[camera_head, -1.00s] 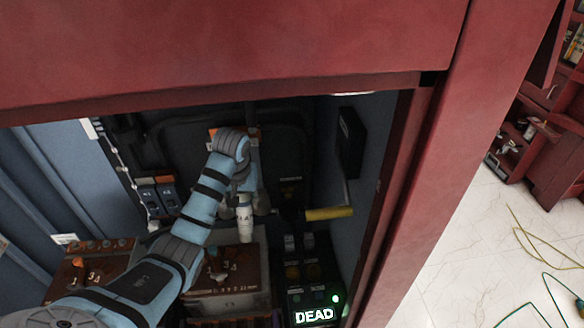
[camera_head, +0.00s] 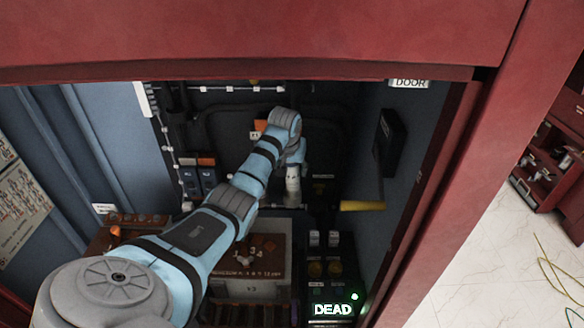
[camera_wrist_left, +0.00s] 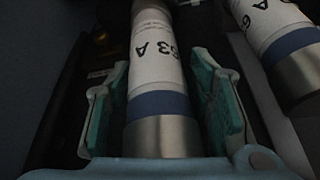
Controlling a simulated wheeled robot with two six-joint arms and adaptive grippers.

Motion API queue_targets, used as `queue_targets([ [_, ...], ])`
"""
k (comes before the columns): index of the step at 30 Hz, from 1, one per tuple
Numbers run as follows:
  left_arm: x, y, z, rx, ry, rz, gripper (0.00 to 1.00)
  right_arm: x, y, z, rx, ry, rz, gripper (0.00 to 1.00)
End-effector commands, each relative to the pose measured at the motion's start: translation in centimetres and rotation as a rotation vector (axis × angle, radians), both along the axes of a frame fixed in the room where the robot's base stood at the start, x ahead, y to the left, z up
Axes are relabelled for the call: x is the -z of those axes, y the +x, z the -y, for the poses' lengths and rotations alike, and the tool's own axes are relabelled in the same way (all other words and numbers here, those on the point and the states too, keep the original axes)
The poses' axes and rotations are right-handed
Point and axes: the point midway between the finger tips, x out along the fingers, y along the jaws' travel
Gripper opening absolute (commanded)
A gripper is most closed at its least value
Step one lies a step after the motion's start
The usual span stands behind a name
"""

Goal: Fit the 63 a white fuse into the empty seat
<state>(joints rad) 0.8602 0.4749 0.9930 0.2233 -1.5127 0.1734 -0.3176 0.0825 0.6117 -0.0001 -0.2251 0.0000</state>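The white 63 A fuse (camera_wrist_left: 160,75), with a blue band and bare metal end, lies between the teal-padded fingers of my left gripper (camera_wrist_left: 162,105). A second white fuse (camera_wrist_left: 268,30) with a blue band lies close to the right in the wrist view. The empty seat cannot be made out. My right gripper is out of view.
A brown-topped box (camera_head: 250,250) stands below my arm. A black panel with a lit DEAD sign (camera_head: 333,309) is to its right. A yellow handle (camera_head: 362,206) juts out right of the gripper. The red cabinet frame (camera_head: 240,74) crosses above.

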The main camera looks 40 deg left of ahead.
Motion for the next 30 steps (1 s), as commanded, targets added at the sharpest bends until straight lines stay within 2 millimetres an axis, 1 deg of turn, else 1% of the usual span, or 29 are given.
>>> queue_targets([
  [2,0.3,-0.2,0.1,0.0,-0.003,-0.005,0.56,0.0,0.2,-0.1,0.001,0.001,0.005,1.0],
  [6,0.3,-0.2,0.0,-0.002,-0.005,-0.005,0.56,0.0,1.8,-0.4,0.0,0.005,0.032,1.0],
  [8,0.3,-0.2,0.0,-0.002,-0.005,-0.005,0.56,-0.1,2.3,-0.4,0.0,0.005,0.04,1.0],
  [11,0.1,-0.3,0.0,-0.002,-0.004,-0.004,0.56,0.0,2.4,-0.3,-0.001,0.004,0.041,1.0],
  [13,-0.5,-0.4,0.1,-0.002,-0.003,-0.002,0.56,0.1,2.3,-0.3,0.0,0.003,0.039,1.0],
  [17,-2.6,-1.2,0.3,-0.004,0.0,0.002,0.56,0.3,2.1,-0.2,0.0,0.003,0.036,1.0],
  [21,-6.0,-2.3,1.0,-0.004,0.0,0.006,0.56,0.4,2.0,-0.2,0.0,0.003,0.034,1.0],
  [24,-8.1,-3.1,1.4,-0.004,0.001,0.006,0.56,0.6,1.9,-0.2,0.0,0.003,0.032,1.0],
  [27,-9.8,-3.7,1.8,-0.004,0.0,0.006,0.56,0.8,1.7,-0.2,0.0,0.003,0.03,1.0],
  [30,-10.7,-4.1,2.0,-0.005,-0.001,0.003,0.56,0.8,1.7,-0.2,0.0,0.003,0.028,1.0],
])
